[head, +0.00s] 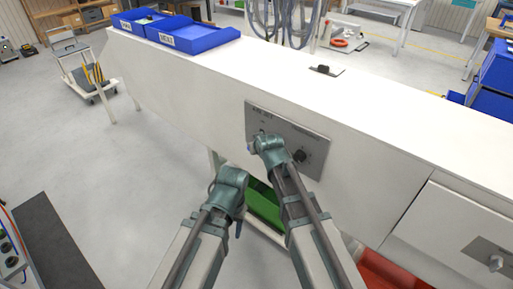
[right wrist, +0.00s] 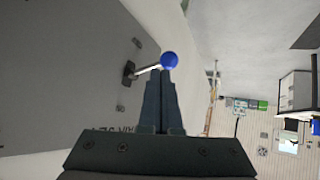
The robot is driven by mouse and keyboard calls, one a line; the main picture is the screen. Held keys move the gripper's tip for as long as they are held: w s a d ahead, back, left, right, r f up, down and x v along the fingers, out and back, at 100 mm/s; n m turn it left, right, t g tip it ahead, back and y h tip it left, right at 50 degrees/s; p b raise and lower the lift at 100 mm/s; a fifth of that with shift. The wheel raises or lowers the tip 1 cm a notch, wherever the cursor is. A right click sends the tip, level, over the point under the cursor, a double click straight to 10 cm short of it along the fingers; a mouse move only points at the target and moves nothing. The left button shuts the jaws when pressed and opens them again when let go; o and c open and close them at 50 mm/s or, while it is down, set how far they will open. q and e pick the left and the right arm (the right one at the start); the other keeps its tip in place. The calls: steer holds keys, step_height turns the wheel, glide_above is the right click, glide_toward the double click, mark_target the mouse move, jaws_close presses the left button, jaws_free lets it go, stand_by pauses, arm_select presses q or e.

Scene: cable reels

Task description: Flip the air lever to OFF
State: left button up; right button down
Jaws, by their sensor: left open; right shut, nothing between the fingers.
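The air lever (right wrist: 148,69) shows in the right wrist view as a pale rod with a blue ball (right wrist: 169,60) at its end. It sticks out from a dark pivot on the grey AIR JET panel (head: 285,121). My right gripper (right wrist: 161,76) is shut and empty, its fingertips right at the blue ball; I cannot tell whether they touch it. In the head view my right wrist covers most of the lever. My left gripper (head: 238,228) hangs open, left of the panel and apart from it.
A dark round knob (head: 300,156) sits on the panel's right part. The white bench (head: 380,110) carries blue trays (head: 195,36) at its far left. A green bin (head: 264,207) and a red bin (head: 388,272) are below.

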steer(key=shift+p, duration=0.35)
steer(key=shift+r, duration=0.1)
steer(key=shift+r+p, duration=0.7)
steer(key=shift+p, duration=0.1)
